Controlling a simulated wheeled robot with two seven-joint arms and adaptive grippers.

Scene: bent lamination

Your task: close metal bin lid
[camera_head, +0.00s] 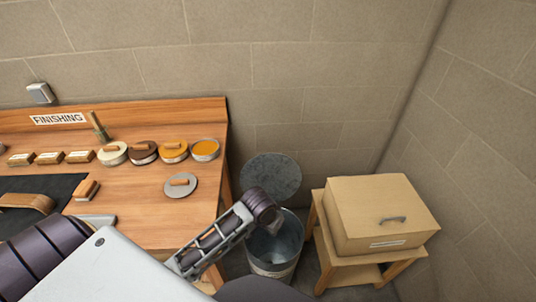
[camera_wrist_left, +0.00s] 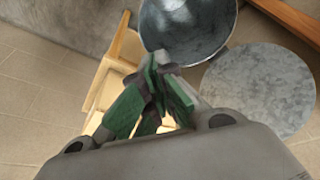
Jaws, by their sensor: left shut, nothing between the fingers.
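The metal bin (camera_head: 275,262) stands open on the floor between the workbench and a small wooden stand. Its round grey lid (camera_head: 272,176) is raised at the bin's back rim, leaning toward the wall. My left arm reaches in from the left, its dark end over the bin's front left rim; its fingers cannot be made out there. In the left wrist view my left gripper (camera_wrist_left: 157,66) is shut and empty, its green-padded fingers together. The bin's open mouth (camera_wrist_left: 185,28) lies beyond the fingertips, and the lid (camera_wrist_left: 262,90) is to their right, apart from them. My right gripper is not seen.
The workbench (camera_head: 140,222) at left holds several round tins, small blocks and a dark mat (camera_head: 30,222). A tan box (camera_head: 375,208) with a handle sits on the wooden stand (camera_head: 350,272) right of the bin. Block walls close off the back and right.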

